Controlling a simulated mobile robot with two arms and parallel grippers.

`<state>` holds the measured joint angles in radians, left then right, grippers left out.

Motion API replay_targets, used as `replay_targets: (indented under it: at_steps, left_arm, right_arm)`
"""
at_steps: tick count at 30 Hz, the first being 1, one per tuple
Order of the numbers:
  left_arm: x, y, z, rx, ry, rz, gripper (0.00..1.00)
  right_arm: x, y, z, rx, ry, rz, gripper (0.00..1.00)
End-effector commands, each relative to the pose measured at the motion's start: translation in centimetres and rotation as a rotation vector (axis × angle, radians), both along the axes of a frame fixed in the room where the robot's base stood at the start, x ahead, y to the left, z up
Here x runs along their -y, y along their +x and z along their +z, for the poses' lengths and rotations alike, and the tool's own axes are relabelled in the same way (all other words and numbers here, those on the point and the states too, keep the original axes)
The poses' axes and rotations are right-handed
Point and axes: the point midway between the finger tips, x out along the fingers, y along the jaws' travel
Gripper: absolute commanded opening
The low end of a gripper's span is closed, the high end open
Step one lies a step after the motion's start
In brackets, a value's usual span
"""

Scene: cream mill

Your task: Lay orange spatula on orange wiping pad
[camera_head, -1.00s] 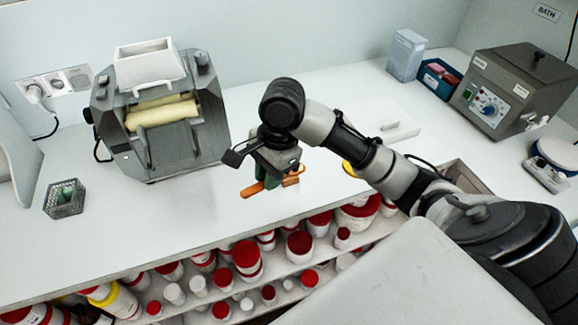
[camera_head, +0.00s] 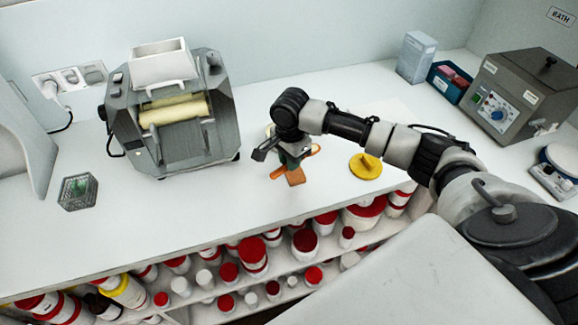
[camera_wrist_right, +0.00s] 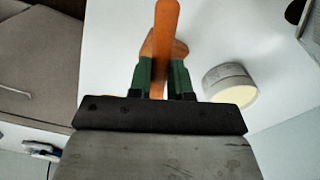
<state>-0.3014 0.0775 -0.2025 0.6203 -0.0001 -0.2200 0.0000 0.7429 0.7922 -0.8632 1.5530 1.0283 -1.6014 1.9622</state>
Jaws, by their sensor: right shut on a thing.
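My right gripper (camera_head: 291,160) is over the counter in the head view, shut on the orange spatula (camera_head: 279,173). The spatula sticks out on both sides of the fingers. In the right wrist view the spatula (camera_wrist_right: 165,25) runs between the green fingertips (camera_wrist_right: 160,78). The orange wiping pad (camera_head: 296,178) is a small brownish-orange piece just below the gripper in the head view. In the wrist view part of it (camera_wrist_right: 180,48) shows behind the spatula. I cannot tell whether spatula and pad touch. My left gripper is not in view.
A roller mill (camera_head: 175,110) stands to the left on the counter. A yellow disc (camera_head: 365,167) lies right of the gripper. A round container (camera_wrist_right: 230,82) shows in the wrist view. Shelves of red-lidded jars (camera_head: 252,255) are below the counter's front edge.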

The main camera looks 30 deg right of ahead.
Motion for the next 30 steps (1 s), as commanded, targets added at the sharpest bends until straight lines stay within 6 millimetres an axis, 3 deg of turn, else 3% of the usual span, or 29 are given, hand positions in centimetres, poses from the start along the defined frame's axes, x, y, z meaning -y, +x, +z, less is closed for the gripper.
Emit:
replay_targets:
  at_steps: [5, 13, 24, 25, 30]
  left_arm:
    - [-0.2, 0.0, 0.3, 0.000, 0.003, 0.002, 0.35]
    - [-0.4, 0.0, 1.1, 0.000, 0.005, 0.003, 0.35]
    - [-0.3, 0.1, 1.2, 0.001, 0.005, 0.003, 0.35]
    - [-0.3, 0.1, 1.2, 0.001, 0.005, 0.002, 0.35]
    - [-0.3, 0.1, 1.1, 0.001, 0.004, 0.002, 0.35]
  right_arm:
    - [0.1, 0.8, -0.8, -0.001, 0.000, 0.001, 0.00]
    - [0.1, 0.8, -4.3, 0.000, -0.002, -0.001, 0.00]
    - [0.1, 0.7, -4.7, 0.000, -0.001, 0.001, 0.00]
    - [0.1, 0.7, -4.8, 0.000, 0.000, 0.001, 0.20]
    - [0.1, 0.8, -4.8, 0.001, -0.001, 0.001, 0.45]
